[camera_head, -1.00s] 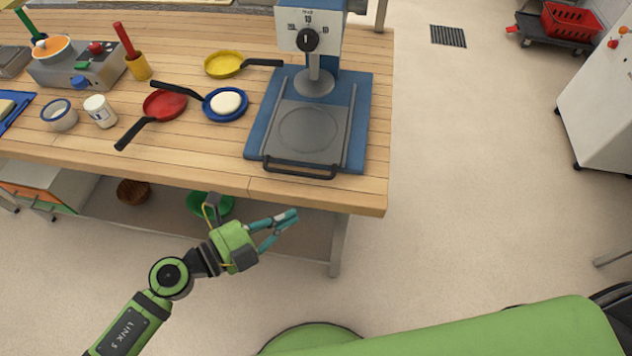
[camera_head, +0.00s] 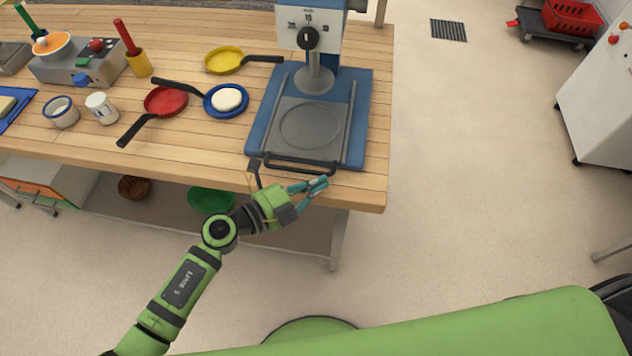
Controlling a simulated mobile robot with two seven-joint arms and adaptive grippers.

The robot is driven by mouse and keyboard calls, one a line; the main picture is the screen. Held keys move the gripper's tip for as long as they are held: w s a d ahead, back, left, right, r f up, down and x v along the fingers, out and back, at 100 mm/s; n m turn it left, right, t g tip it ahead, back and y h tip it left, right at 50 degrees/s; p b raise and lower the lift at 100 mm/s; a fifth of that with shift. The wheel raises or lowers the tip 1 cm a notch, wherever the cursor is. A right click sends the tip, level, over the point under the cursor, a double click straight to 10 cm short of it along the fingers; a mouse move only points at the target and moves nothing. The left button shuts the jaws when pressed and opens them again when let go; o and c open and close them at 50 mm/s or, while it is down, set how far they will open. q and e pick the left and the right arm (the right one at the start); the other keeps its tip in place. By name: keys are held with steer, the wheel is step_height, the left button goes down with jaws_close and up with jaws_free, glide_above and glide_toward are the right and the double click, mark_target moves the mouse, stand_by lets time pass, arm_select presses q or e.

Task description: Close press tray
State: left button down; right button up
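The press (camera_head: 316,30) stands on the wooden table, with a white head, a black dial and a blue base (camera_head: 359,105). Its grey press tray (camera_head: 322,148) sits pulled out toward the front, clear of the round press plate (camera_head: 314,80). A dark bar handle (camera_head: 300,167) runs along the tray's front edge. My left gripper (camera_head: 319,184) is just in front of the handle, over the table's front edge in the picture. Its teal fingers converge at the tips with nothing between them. I cannot tell whether it touches the handle. My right gripper is out of view.
Left of the press lie a yellow pan (camera_head: 224,61), a red pan (camera_head: 165,101) and a blue pan (camera_head: 243,104) holding a white disc (camera_head: 227,99). A green bowl (camera_head: 210,200) is on the lower shelf.

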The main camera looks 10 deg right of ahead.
mark_target(335, 144)
arm_select(q)
steer(key=w+d, duration=0.1)
steer(key=w, duration=0.2)
steer(key=w+d+b, duration=0.1)
steer(key=w, duration=0.4)
steer(key=shift+w+d+b, duration=0.35)
steer(key=shift+d, duration=0.05)
steer(key=shift+s+r, duration=0.1)
steer(key=shift+a, duration=0.15)
